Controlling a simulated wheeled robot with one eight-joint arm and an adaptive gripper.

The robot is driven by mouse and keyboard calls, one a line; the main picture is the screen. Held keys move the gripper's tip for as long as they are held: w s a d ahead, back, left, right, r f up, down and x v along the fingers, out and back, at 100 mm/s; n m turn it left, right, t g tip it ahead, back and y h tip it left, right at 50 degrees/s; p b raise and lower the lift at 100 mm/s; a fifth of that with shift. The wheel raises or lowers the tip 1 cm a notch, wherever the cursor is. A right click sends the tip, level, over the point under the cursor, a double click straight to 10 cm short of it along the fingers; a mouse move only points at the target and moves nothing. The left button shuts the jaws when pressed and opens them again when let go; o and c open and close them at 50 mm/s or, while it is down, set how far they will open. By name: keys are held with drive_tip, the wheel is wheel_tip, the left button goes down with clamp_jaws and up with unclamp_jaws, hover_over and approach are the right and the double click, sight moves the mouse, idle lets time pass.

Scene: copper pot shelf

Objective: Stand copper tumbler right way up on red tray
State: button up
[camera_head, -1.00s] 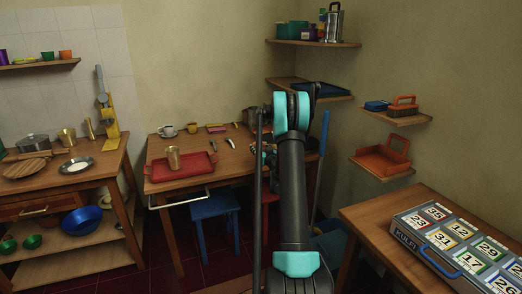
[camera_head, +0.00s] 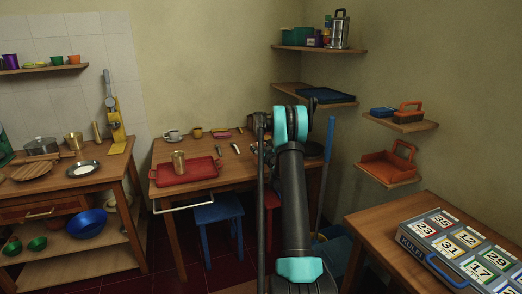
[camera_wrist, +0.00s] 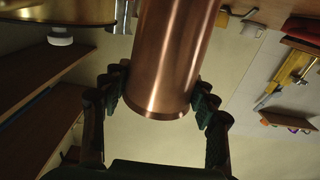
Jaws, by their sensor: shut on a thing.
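A copper tumbler (camera_wrist: 165,55), a smooth reddish-brown cylinder, fills the upper middle of the wrist view. My gripper (camera_wrist: 160,100) is shut on it, with a dark finger at each side near its lower end in the picture. The top of the tumbler is cut off by the frame, and I cannot tell which end is its mouth. In the head view my arm hides the gripper and the held tumbler. The red tray (camera_head: 163,180) lies on the middle table at its front left. A tan metal cup (camera_head: 179,163) stands on the tray.
A white cup (camera_head: 172,136), a yellow cup (camera_head: 197,132) and small utensils lie at the back of the table (camera_head: 228,172). A metal rail (camera_head: 185,206) juts from its front. Corner shelves (camera_head: 322,101) are at the right. Tray space shows beside the cup.

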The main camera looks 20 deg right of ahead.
drive_tip(key=shift+w+f, duration=0.15)
drive_tip(key=shift+w, duration=0.75)
drive_tip(key=shift+f, duration=0.75)
drive_tip(key=shift+f, duration=0.1)
drive_tip(key=o, duration=1.4)
drive_tip(key=shift+c, duration=0.2)
drive_tip(key=shift+s, duration=0.2)
